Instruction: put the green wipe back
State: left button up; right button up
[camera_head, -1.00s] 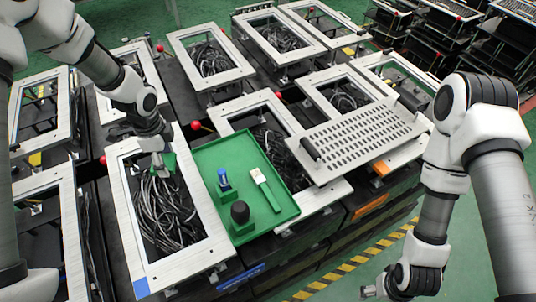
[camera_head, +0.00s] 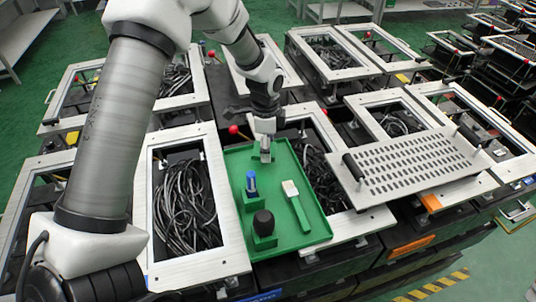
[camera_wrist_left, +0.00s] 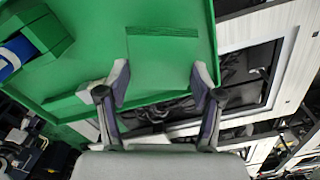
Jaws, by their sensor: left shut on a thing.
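My left gripper (camera_head: 265,155) is over the far part of the green tray (camera_head: 240,160). In the left wrist view its two fingers (camera_wrist_left: 162,78) stand apart, shut on the green wipe (camera_wrist_left: 162,48), a flat green piece that almost matches the tray (camera_wrist_left: 90,78) behind it. In the head view I cannot make the wipe out against the tray. Whether the wipe touches the tray is unclear. My right gripper is not in view.
A perforated plate (camera_head: 415,165) lies to the right. Open cable frames (camera_head: 185,195) surround it.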

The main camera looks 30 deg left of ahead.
pick_arm(q)
notch_tip(320, 180, down, 3)
jog(key=shift+p, duration=0.35)
jog(key=shift+a+f, duration=0.1)
jog(key=shift+f, duration=0.25)
jog(key=shift+s+f, duration=0.1)
jog(key=o, duration=1.4)
jog(key=shift+o, duration=0.2)
jog(key=shift+r, duration=0.5)
notch_tip(320, 180, up, 11)
jog(key=b, duration=0.3)
jog(key=shift+f, duration=0.1)
jog(key=shift+r, duration=0.25)
